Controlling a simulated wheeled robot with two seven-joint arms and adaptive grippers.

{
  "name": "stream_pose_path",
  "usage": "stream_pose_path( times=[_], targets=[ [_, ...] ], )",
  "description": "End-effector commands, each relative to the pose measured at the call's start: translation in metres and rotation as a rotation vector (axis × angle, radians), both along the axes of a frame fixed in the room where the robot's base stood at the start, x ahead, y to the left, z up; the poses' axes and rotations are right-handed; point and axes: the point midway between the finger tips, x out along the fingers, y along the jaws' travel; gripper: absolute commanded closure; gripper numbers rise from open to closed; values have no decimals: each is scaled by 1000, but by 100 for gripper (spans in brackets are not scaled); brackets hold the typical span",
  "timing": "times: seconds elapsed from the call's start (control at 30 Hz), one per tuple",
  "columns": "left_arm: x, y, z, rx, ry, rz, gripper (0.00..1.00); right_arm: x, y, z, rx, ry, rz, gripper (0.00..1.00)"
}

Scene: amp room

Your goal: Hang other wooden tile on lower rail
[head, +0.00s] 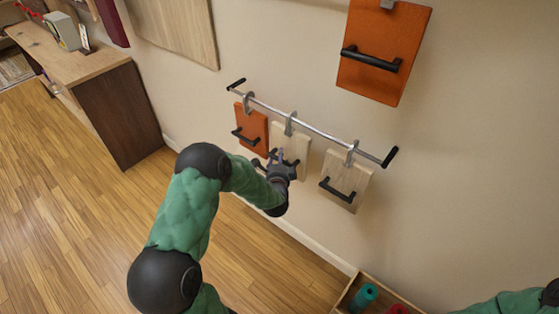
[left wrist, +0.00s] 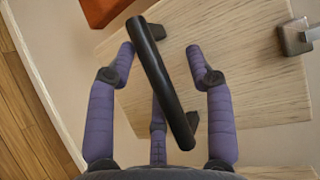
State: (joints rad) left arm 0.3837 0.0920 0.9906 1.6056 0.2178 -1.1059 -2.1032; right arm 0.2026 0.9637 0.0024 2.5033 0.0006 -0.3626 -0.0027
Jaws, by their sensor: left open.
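Two wooden tiles hang by grey hooks from the metal lower rail (head: 325,132): one in the middle (head: 298,143) and one at the right (head: 349,172), each with a black handle. My left gripper (head: 281,158) is at the middle tile and partly hides its lower part. In the left wrist view the black handle (left wrist: 163,80) runs between the open purple fingers, with the wooden tile (left wrist: 235,55) behind it. The fingers are spread and not closed on the handle. The middle tile's hook (left wrist: 297,37) shows at the right edge of that view. My right gripper is out of view.
A small orange tile (head: 252,130) hangs at the rail's left end. A large orange panel (head: 383,60) with a black handle hangs above right. A wooden box (head: 347,295) holds teal and red items. A cabinet (head: 115,110) stands at left.

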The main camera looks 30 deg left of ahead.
Motion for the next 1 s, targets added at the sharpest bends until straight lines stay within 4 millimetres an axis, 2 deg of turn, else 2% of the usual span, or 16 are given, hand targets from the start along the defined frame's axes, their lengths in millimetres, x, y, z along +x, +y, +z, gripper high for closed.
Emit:
stream_pose_path(
  times=[0.17, 0.27, 0.7, 1.0],
  targets=[
    [-6, -4, 0, -2, 3, -2, 47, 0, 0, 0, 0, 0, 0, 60],
    [-16, -10, 3, -1, 2, -2, 47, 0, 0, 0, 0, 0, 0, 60],
    [-83, -51, 21, 0, -1, -1, 47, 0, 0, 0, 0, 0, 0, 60],
    [-100, -60, 25, 1, -2, 1, 47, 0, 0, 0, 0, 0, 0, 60]
  ],
)
